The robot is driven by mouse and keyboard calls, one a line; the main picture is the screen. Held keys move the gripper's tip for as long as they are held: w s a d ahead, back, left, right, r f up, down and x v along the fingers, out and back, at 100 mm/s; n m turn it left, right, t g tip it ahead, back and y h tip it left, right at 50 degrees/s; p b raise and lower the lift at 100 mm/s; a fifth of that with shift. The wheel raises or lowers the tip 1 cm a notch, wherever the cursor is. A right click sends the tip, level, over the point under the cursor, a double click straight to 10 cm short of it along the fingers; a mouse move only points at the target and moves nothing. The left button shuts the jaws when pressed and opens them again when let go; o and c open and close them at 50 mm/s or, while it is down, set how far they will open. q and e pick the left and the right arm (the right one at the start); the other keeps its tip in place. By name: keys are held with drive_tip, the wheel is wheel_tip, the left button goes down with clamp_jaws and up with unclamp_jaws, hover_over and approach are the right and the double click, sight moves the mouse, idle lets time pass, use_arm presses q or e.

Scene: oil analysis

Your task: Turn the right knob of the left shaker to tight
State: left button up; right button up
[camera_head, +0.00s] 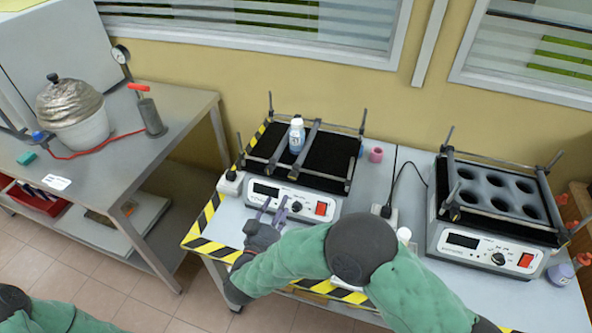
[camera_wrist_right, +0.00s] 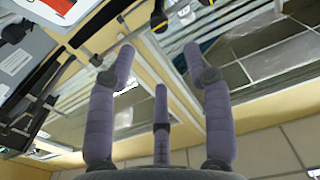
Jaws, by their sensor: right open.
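The left shaker (camera_head: 330,205) stands on the table at the back wall, with a black platform and grey clamp bars. A bottle with a blue label (camera_head: 297,135) stands on its platform. Its front panel has a display, a small dark dial (camera_head: 296,206) and a red switch (camera_head: 320,208). A dark clamp knob (camera_head: 293,174) shows at the platform's front edge; I cannot tell which knob is the right one. My right gripper (camera_head: 274,207) is open and empty before the front panel. Its spread fingers (camera_wrist_right: 159,55) hold nothing in the wrist view. My left gripper is out of view.
A second shaker (camera_head: 480,250) with a holed platform stands to the right. A pink cup (camera_head: 376,154) and a cable lie between them. Yellow-black tape (camera_head: 205,245) edges the table. A side bench (camera_head: 180,105) with a covered pot (camera_head: 80,125) is at left.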

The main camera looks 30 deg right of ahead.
sight(292, 177)
drive_tip(key=b+x, duration=0.3)
drive_tip(key=x, duration=0.6)
drive_tip(key=shift+d, duration=0.15)
drive_tip(key=shift+w+d+r+b, duration=0.1)
drive_tip(key=shift+w+d+b, duration=0.2)
drive_tip(key=shift+w+d, duration=0.2)
clamp_jaws()
